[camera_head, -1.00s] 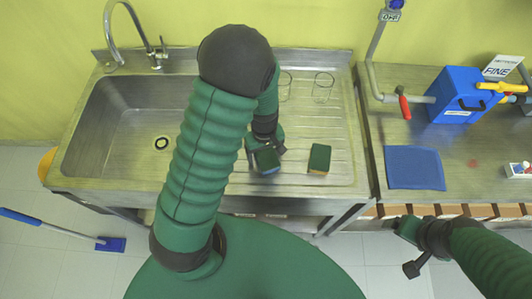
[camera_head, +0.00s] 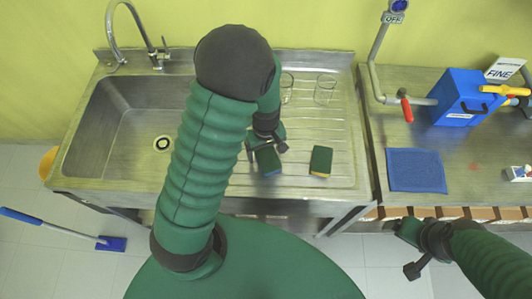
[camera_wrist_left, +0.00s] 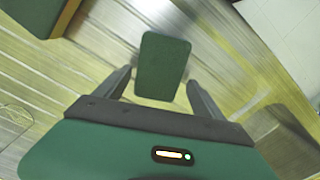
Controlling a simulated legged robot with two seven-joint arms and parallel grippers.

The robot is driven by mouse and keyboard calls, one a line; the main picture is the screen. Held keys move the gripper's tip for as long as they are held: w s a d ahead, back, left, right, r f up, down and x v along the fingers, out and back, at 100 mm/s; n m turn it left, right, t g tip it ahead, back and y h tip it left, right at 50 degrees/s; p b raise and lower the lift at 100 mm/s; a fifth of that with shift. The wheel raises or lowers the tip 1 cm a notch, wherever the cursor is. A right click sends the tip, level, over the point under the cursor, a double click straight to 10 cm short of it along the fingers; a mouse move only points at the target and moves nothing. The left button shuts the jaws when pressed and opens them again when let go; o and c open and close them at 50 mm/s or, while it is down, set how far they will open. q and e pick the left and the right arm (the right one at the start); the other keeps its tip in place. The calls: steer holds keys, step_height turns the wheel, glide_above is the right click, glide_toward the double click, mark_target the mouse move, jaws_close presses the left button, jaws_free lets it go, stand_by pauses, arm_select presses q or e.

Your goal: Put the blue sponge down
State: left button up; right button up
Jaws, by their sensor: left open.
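A sponge with a dark green top (camera_head: 268,161) lies on the ribbed drainboard, in front of my left gripper (camera_head: 266,149). In the left wrist view this sponge (camera_wrist_left: 163,62) stands out between the two spread fingers of my left gripper (camera_wrist_left: 160,80), with small gaps at its sides. The gripper is open. The sponge's side colour is hard to see now. A second sponge (camera_head: 320,160), green on top with a yellow side, lies to its right; its corner (camera_wrist_left: 40,12) shows in the left wrist view. My right gripper (camera_head: 406,248) is low at the right; its jaws are unclear.
The steel sink basin (camera_head: 130,125) is left of my left arm. Two glass beakers (camera_head: 325,90) stand at the back of the drainboard (camera_head: 335,130). A blue mat (camera_head: 416,170) and a blue box (camera_head: 462,98) are on the right bench. Free drainboard surrounds the sponges.

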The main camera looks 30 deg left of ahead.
mark_target(265, 155)
arm_select(q)
step_height(265, 155, up, 10)
steer(key=s+d+m+t, duration=0.2)
steer(key=s+d+m, duration=0.2)
steer(key=m, duration=0.6)
steer(key=shift+s+d+r+m+t, duration=0.3)
steer(key=shift+s+d+r+m, duration=0.1)
steer(key=shift+d, duration=0.15)
steer(key=shift+s+r, duration=0.1)
steer(key=shift+s, duration=0.05)
steer(key=shift+o, duration=0.4)
